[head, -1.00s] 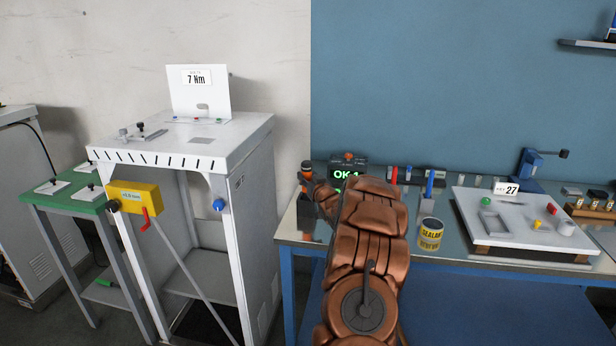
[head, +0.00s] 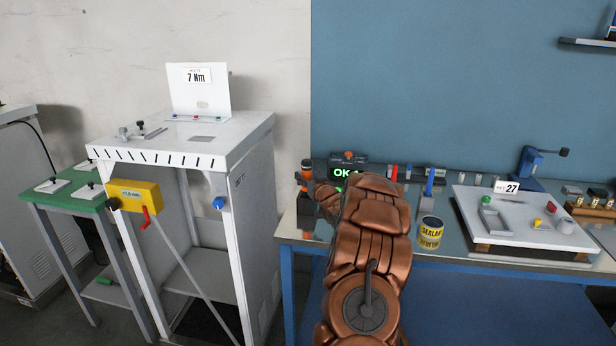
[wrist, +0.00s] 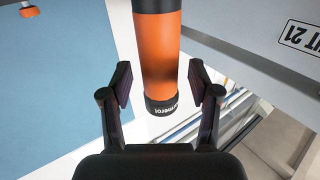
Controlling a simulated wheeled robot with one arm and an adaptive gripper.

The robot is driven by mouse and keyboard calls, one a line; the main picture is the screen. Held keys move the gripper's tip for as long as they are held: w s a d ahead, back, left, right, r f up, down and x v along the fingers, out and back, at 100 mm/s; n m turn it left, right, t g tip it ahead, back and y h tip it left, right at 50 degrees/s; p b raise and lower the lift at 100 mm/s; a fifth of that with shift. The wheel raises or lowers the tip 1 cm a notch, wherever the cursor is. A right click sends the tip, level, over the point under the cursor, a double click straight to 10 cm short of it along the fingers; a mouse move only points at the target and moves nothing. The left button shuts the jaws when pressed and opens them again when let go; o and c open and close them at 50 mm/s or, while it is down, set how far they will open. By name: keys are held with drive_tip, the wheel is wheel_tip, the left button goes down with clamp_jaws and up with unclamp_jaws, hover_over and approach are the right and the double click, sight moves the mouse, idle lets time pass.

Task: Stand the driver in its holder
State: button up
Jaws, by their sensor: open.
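The driver (head: 306,166), orange with black parts, stands upright at the left end of the blue bench, over a dark block that looks like its holder (head: 306,211). In the wrist view the orange driver body (wrist: 161,50) rises between my fingers, with its black lettered end near the palm. My gripper (wrist: 160,84) is open, one finger on each side of the driver, with a visible gap on both sides. In the head view my arm hides most of the gripper. How deep the driver sits in the holder cannot be seen.
A lit OK display (head: 347,170) stands close behind my arm. A yellow sealant can (head: 431,230) and a white board (head: 540,240) lie to the right. A white cabinet (head: 185,140) with a 7 Nm sign (head: 197,85) stands left of the bench, across a narrow gap.

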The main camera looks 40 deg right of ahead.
drive_tip(key=b+v, duration=0.3)
drive_tip(key=v, duration=0.8)
drive_tip(key=shift+s, duration=0.15)
drive_tip(key=w+a+f+n+g+y, duration=0.15)
drive_tip(key=a+g, duration=0.25)
drive_tip(key=a, duration=0.7)
drive_tip(key=s+a+f+g+y, duration=0.2)
drive_tip(key=s+a+g, duration=0.25)
drive_tip(key=a, duration=0.95)
drive_tip(key=s+a+n+g+y, duration=0.1)
drive_tip(key=s+a+g, duration=0.2)
drive_tip(key=s+a, duration=0.4)
drive_tip(key=s+a+n+g+y, duration=0.1)
drive_tip(key=s+a+g, duration=0.2)
drive_tip(key=s+a, duration=0.5)
drive_tip(key=s+a+f+n+g+y, duration=0.1)
drive_tip(key=s+a+g, duration=0.3)
drive_tip(key=s, duration=1.6)
drive_tip(key=a, duration=0.3)
drive_tip(key=shift+s+a, duration=0.15)
drive_tip(key=shift+a, duration=0.05)
drive_tip(key=shift+c, duration=0.3)
